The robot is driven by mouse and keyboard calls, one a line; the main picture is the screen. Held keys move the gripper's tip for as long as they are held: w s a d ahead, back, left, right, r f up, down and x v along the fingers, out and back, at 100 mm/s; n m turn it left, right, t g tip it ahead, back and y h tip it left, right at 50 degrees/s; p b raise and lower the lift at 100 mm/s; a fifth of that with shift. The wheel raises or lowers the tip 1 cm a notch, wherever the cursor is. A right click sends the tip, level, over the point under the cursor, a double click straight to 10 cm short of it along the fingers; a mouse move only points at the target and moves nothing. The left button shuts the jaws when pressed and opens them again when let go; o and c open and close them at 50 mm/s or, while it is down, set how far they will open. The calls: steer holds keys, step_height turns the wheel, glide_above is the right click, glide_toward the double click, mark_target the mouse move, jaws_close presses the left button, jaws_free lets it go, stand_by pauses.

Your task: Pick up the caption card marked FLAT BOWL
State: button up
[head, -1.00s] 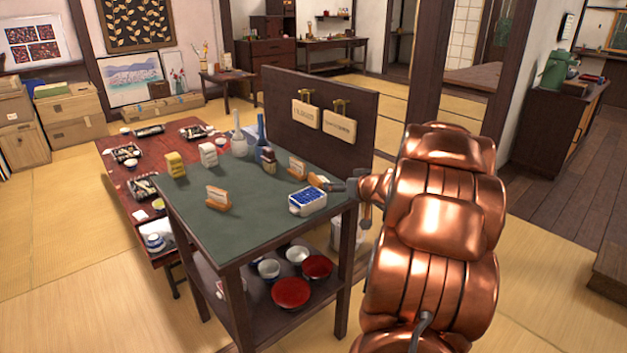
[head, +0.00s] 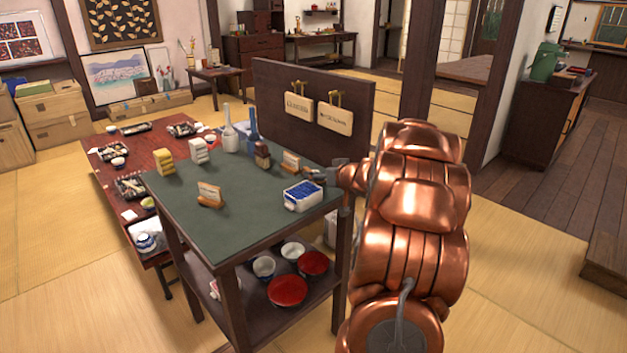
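Two caption cards in wooden holders stand on the green-topped table (head: 235,225): a front-left card (head: 209,192) and a back-right card (head: 291,160). Their print is too small to read, so I cannot tell which says FLAT BOWL. My gripper (head: 322,176) is at the table's right edge, just right of the back-right card and behind the blue-and-white box (head: 303,195). A small pale and orange patch shows by its fingertips; I cannot tell what it is. My arm and the small scale hide whether the fingers are open or shut.
Yellow (head: 164,162) and white (head: 198,151) stacks, a white bottle (head: 229,130) and a brown item (head: 262,154) stand along the back. A dark panel (head: 285,75) with two hanging wooden plaques rises behind. Bowls and red dishes (head: 287,291) sit on the lower shelf. The front tabletop is clear.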

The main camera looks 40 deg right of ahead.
steer(key=shift+x, duration=0.95)
steer(key=shift+c, duration=0.3)
steer(key=c, duration=1)
